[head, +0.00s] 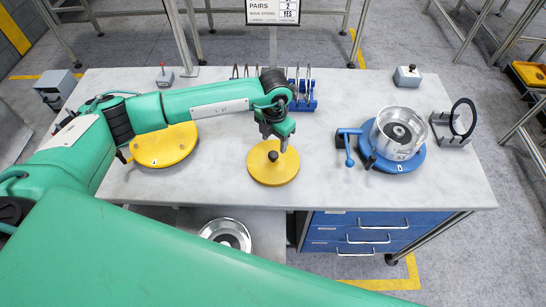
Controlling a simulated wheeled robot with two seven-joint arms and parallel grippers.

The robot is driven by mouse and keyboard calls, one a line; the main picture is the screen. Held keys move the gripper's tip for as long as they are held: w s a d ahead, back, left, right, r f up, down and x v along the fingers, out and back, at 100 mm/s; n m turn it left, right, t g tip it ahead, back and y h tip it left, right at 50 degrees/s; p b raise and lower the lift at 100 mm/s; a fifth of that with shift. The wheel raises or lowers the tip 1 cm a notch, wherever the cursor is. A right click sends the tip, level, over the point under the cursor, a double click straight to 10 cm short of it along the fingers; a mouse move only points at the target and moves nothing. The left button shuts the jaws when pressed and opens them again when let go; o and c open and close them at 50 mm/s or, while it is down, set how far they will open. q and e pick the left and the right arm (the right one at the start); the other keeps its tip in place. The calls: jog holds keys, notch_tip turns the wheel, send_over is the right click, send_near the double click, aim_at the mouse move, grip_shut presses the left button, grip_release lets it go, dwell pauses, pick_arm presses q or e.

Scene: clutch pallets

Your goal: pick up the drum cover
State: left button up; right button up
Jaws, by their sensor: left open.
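A yellow round disc with a black knob at its middle, which looks like the drum cover (287,172), lies flat on the grey workbench (225,180) near its front edge. My left gripper (276,148) points down at the knob and is open. Its fingertips are at or just above the knob in the picture; I cannot tell whether they touch it. A silver drum (398,135) sits in a blue round fixture (385,165) with a blue handle, at the right of the bench. My right gripper is out of view.
A second yellow disc (165,150) lies left, partly under my arm. A blue rack (302,102) with upright rings stands behind the gripper. A black ring on a grey stand (452,130) is far right. A silver round part (228,235) sits below the front edge.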

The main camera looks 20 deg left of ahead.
aim_at(273, 154)
pick_arm(q)
jog(key=shift+f+p, duration=0.2)
jog(key=shift+p, duration=0.1)
jog(key=f+p, duration=0.2)
jog(key=f, duration=0.1)
jog(key=shift+s+a+f+p, duration=0.1)
jog(key=shift+s+f+p, duration=0.2)
jog(key=shift+p, duration=0.1)
jog(key=shift+w+f, duration=0.1)
jog(key=shift+f, duration=0.45)
grip_shut()
